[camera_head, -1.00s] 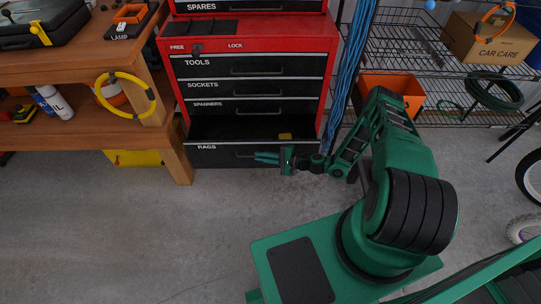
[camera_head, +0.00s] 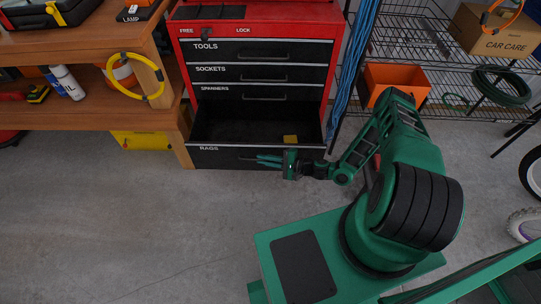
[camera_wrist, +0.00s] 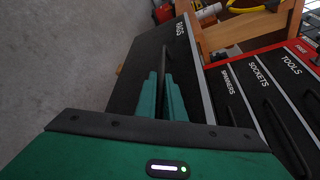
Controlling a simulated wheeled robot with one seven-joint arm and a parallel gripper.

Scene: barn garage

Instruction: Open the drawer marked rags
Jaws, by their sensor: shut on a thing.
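The drawer marked RAGS (camera_head: 222,158) is the bottom drawer of a red tool cabinet (camera_head: 332,62). It stands pulled out, and its dark inside shows from above. A small yellow thing (camera_head: 290,139) lies in it toward the right. My gripper (camera_head: 268,160) is at the middle of the drawer front. In the wrist view my green fingers (camera_wrist: 161,98) are on either side of the drawer's dark bar handle (camera_wrist: 165,62), shut on it. The contact itself is partly hidden by the fingers.
The drawers marked TOOLS (camera_head: 220,48), SOCKETS (camera_head: 215,72) and SPANNERS (camera_head: 220,92) above are shut. A wooden bench (camera_head: 90,118) stands to the left, and a wire shelf with an orange bin (camera_head: 395,80) to the right. The concrete floor (camera_head: 130,225) before the drawer is clear.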

